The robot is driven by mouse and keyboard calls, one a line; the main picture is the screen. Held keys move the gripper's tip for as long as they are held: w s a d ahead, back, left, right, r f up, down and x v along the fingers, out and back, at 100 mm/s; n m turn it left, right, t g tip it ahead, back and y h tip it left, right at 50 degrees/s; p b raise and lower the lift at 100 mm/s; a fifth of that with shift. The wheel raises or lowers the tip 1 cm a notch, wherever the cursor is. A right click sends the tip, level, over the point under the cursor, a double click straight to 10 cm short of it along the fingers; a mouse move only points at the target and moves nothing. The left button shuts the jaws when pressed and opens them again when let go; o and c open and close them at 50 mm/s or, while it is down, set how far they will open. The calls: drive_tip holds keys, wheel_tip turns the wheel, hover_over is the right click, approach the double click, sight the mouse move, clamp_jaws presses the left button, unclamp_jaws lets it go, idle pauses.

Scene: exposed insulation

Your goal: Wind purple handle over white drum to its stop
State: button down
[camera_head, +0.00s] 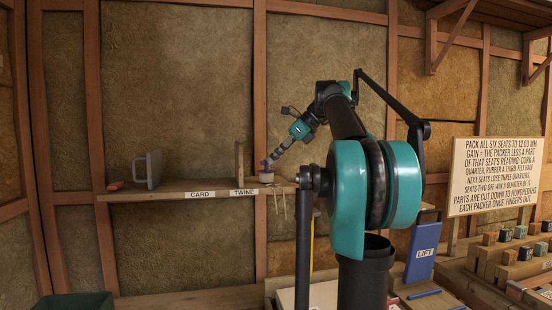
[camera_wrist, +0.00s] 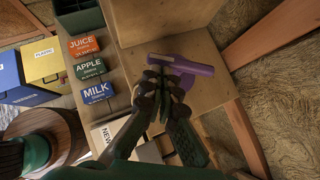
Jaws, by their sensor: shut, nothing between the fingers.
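The purple handle (camera_wrist: 190,66) shows in the wrist view as a flat purple piece over a wooden board, just beyond my fingertips. My gripper (camera_wrist: 163,78) is shut and empty, and its dark fingers overlap the near side of the handle in that view. I cannot tell whether they touch it. In the head view, my gripper (camera_head: 270,163) points down and left at the handle, a small purple patch (camera_head: 264,166). The white drum (camera_head: 266,177) is a small pale round thing below it at the shelf's right part. My fingers hide part of the handle.
The wooden shelf (camera_head: 170,193) carries CARD and TWINE labels, a grey bracket-like piece (camera_head: 153,169) and an upright wooden board (camera_head: 239,162) left of the drum. Strings hang below the drum. A blue LIFT box (camera_head: 422,249) and a sign (camera_head: 494,177) stand right of my arm.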

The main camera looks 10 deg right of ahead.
drive_tip(key=shift+s+a+m+t+h, duration=0.1)
drive_tip(key=shift+a+m+t+h, duration=0.1)
drive_tip(key=shift+m+t+h, duration=0.25)
drive_tip(key=shift+s+a+m+t+h, duration=0.15)
drive_tip(key=shift+a+m+t, duration=0.1)
drive_tip(key=shift+m, duration=0.4)
